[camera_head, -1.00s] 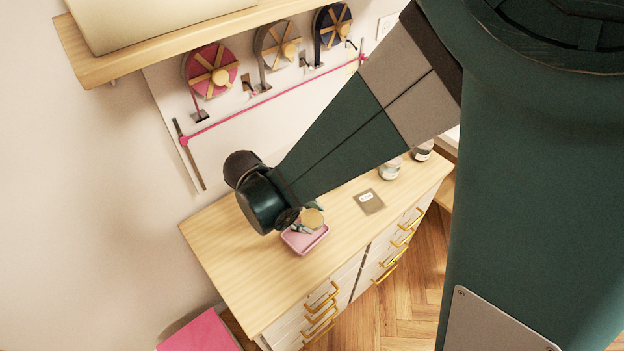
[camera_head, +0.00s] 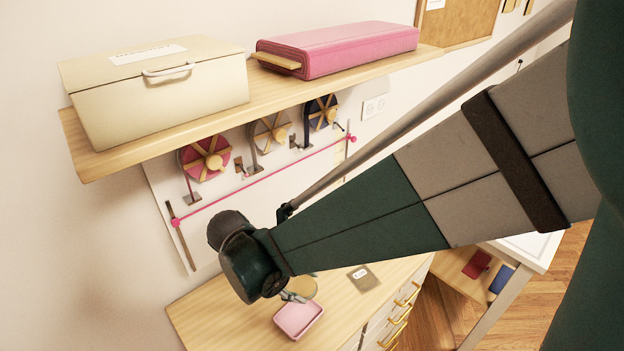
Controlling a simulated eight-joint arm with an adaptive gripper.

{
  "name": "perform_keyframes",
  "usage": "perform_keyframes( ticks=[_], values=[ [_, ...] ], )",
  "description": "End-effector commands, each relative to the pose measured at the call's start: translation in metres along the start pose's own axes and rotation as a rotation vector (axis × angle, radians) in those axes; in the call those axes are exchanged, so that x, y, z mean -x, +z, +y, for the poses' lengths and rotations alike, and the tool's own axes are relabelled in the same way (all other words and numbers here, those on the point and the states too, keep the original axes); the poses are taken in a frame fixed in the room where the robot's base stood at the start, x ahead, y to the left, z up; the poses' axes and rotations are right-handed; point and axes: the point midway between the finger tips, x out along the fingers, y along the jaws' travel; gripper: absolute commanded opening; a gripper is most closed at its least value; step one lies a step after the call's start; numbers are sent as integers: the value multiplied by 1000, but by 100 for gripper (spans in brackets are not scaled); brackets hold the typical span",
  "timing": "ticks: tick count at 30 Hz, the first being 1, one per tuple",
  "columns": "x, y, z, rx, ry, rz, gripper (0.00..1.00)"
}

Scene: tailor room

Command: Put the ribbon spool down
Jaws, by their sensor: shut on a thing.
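My gripper (camera_head: 293,296) is below the dark wrist at the end of my arm, over the wooden dresser top. It is shut on a round tan ribbon spool (camera_head: 306,288), partly hidden by the fingers and wrist. A shallow pink tray (camera_head: 299,320) lies on the dresser top (camera_head: 225,318) just in front of the spool. I cannot tell from this angle how high the spool is above the wood.
A grey card with a white label (camera_head: 362,278) lies right of the tray. A wall board behind holds several ribbon reels, with a pink reel (camera_head: 205,158) at left. A shelf above carries a cream box (camera_head: 160,90) and a pink bolt (camera_head: 340,48). The dresser's left side is clear.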

Motion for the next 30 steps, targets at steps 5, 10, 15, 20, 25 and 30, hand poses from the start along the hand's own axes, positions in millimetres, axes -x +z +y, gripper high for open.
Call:
perform_keyframes(
  ticks=[5,10,15,20,25,30],
  values=[
    [0,0,0,0,0,0,23],
    [0,0,0,0,0,0,23],
    [-1,0,1,19,-5,-8,23],
    [-2,-2,2,84,-24,-34,23],
    [-5,-2,4,213,-58,-84,23],
    [-8,-3,6,384,-102,-144,23]
  ],
)
